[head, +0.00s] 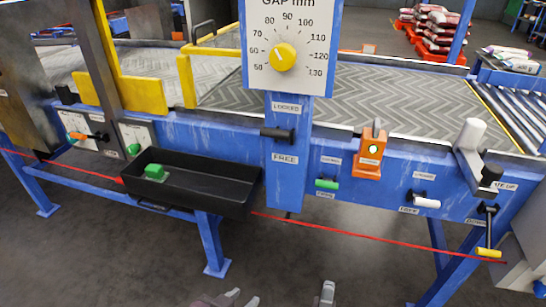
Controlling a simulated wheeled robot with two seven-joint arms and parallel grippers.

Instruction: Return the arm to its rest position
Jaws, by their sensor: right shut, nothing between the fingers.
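My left gripper (243,297) shows at the bottom edge, left of the middle. Its two grey fingertips stand a little apart with nothing visible between them. My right gripper (327,293) shows at the bottom edge, just right of the middle, shut and empty. Both are low in front of the blue conveyor frame (235,140), apart from it, with bare floor around them. The rest of both arms is out of view.
A black tray (215,195) with a green block (155,172) juts from the frame. A gap dial (283,57) stands above a locked/free lever (278,133). An orange device (370,155), a crank (488,235) and a red cord (365,236) line the front. Sacks (436,28) lie behind.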

